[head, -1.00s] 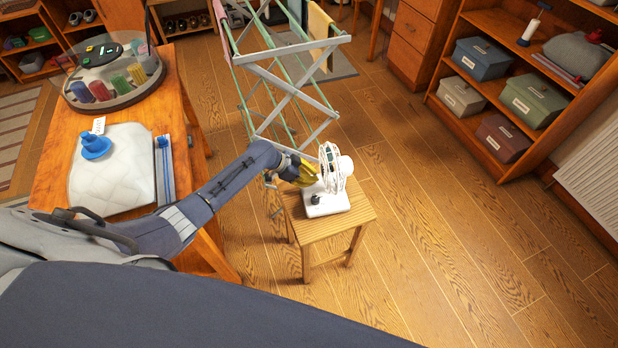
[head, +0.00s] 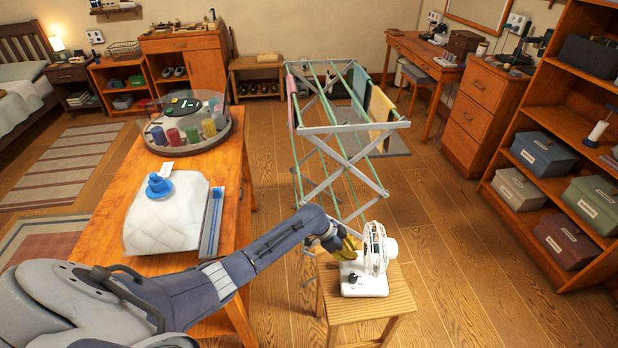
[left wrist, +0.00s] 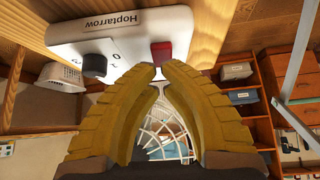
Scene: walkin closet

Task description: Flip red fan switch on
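The white desk fan (head: 375,250) stands on a small wooden stool, its base (head: 364,285) towards me. In the left wrist view the base (left wrist: 120,30) carries the label "Hoptarrow", a black knob (left wrist: 94,65) and a red switch (left wrist: 161,52). My left gripper (head: 350,252) is beside the fan, above its base. In the left wrist view its yellow fingertips (left wrist: 159,70) are nearly together, close to the red switch; I cannot tell if they touch it. They hold nothing. The switch cannot be made out in the head view. My right gripper is not in view.
The wooden stool (head: 400,300) has little free room around the fan. A folding drying rack (head: 340,150) stands just behind it. A wooden table (head: 232,165) with an ironing pad (head: 165,225) is at left. Shelves with boxes (head: 543,152) are at right.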

